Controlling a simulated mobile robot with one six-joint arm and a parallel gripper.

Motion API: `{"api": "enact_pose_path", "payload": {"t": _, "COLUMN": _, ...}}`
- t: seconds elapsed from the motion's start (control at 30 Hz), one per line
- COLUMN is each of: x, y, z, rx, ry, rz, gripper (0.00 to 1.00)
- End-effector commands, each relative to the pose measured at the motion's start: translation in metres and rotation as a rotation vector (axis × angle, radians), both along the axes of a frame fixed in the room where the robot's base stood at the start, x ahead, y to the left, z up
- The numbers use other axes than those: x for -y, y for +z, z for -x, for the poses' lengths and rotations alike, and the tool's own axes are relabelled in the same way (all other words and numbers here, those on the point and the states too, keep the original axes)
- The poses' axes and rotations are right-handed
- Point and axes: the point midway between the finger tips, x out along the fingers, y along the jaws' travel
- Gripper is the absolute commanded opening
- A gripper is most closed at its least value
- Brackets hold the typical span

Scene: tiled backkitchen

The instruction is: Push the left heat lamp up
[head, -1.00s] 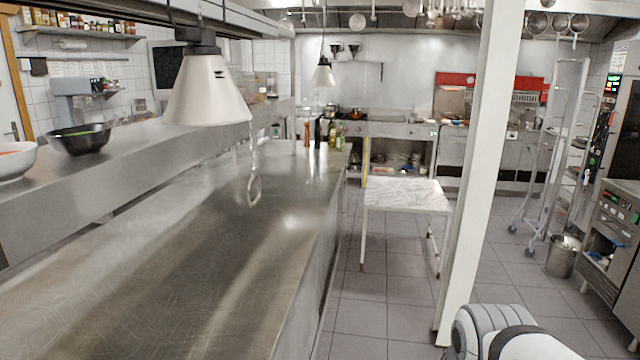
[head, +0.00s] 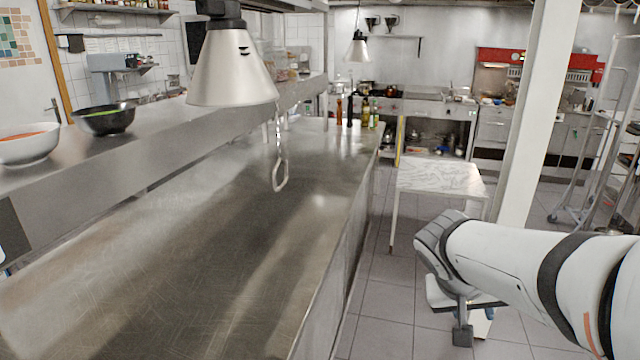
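The left heat lamp (head: 232,68) is a pale metal cone with a dark top fitting. It hangs above the steel counter, near me. A chain with a pale loop handle (head: 280,175) hangs down beside its right rim, above the counter. A second, smaller lamp (head: 358,48) hangs farther back to the right. My arm reaches in from the right edge. What looks like my gripper (head: 462,325) points down over the floor, right of the counter and well apart from the lamp and loop. Its fingers are partly hidden, and I cannot see whether they are open.
The long steel counter (head: 190,240) is bare in front. A raised shelf on its left holds a white bowl (head: 28,150) and a dark bowl (head: 105,122). A marble-topped table (head: 440,178) and a white post (head: 535,120) stand beyond my arm. Bottles (head: 366,112) stand at the counter's far end.

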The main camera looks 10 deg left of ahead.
Motion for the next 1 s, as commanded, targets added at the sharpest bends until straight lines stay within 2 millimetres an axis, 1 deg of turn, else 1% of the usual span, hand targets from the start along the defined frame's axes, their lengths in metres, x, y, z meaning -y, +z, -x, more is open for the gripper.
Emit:
{"api": "enact_pose_path", "payload": {"t": 0.03, "x": -0.022, "y": 0.008, "z": -0.031, "rx": 0.061, "ry": 0.021, "rz": 0.065, "gripper": 0.32}}
{"api": "enact_pose_path", "payload": {"t": 0.07, "x": -0.034, "y": 0.014, "z": -0.049, "rx": 0.112, "ry": 0.024, "rz": 0.099, "gripper": 0.32}}
{"api": "enact_pose_path", "payload": {"t": 0.1, "x": -0.054, "y": 0.021, "z": -0.071, "rx": 0.186, "ry": 0.033, "rz": 0.137, "gripper": 0.32}}
{"api": "enact_pose_path", "payload": {"t": 0.17, "x": -0.089, "y": 0.032, "z": -0.103, "rx": 0.310, "ry": 0.054, "rz": 0.178, "gripper": 0.32}}
{"api": "enact_pose_path", "payload": {"t": 0.2, "x": -0.116, "y": 0.039, "z": -0.123, "rx": 0.399, "ry": 0.074, "rz": 0.193, "gripper": 0.32}}
{"api": "enact_pose_path", "payload": {"t": 0.27, "x": -0.163, "y": 0.049, "z": -0.147, "rx": 0.537, "ry": 0.114, "rz": 0.196, "gripper": 0.32}}
{"api": "enact_pose_path", "payload": {"t": 0.3, "x": -0.195, "y": 0.055, "z": -0.159, "rx": 0.628, "ry": 0.142, "rz": 0.188, "gripper": 0.32}}
{"api": "enact_pose_path", "payload": {"t": 0.37, "x": -0.245, "y": 0.062, "z": -0.172, "rx": 0.755, "ry": 0.191, "rz": 0.156, "gripper": 0.32}}
{"api": "enact_pose_path", "payload": {"t": 0.4, "x": -0.277, "y": 0.065, "z": -0.176, "rx": 0.832, "ry": 0.222, "rz": 0.126, "gripper": 0.32}}
{"api": "enact_pose_path", "payload": {"t": 0.47, "x": -0.320, "y": 0.070, "z": -0.179, "rx": 0.932, "ry": 0.269, "rz": 0.078, "gripper": 0.32}}
{"api": "enact_pose_path", "payload": {"t": 0.5, "x": -0.344, "y": 0.072, "z": -0.178, "rx": 0.985, "ry": 0.296, "rz": 0.045, "gripper": 0.32}}
{"api": "enact_pose_path", "payload": {"t": 0.6, "x": -0.389, "y": 0.075, "z": -0.174, "rx": 1.081, "ry": 0.349, "rz": -0.024, "gripper": 0.32}}
{"api": "enact_pose_path", "payload": {"t": 0.7, "x": -0.412, "y": 0.077, "z": -0.171, "rx": 1.126, "ry": 0.376, "rz": -0.065, "gripper": 0.32}}
{"api": "enact_pose_path", "payload": {"t": 0.73, "x": -0.415, "y": 0.078, "z": -0.172, "rx": 1.133, "ry": 0.379, "rz": -0.071, "gripper": 0.32}}
{"api": "enact_pose_path", "payload": {"t": 0.87, "x": -0.416, "y": 0.080, "z": -0.185, "rx": 1.142, "ry": 0.380, "rz": -0.077, "gripper": 0.32}}
{"api": "enact_pose_path", "payload": {"t": 1.0, "x": -0.413, "y": 0.081, "z": -0.209, "rx": 1.141, "ry": 0.380, "rz": -0.075, "gripper": 0.32}}
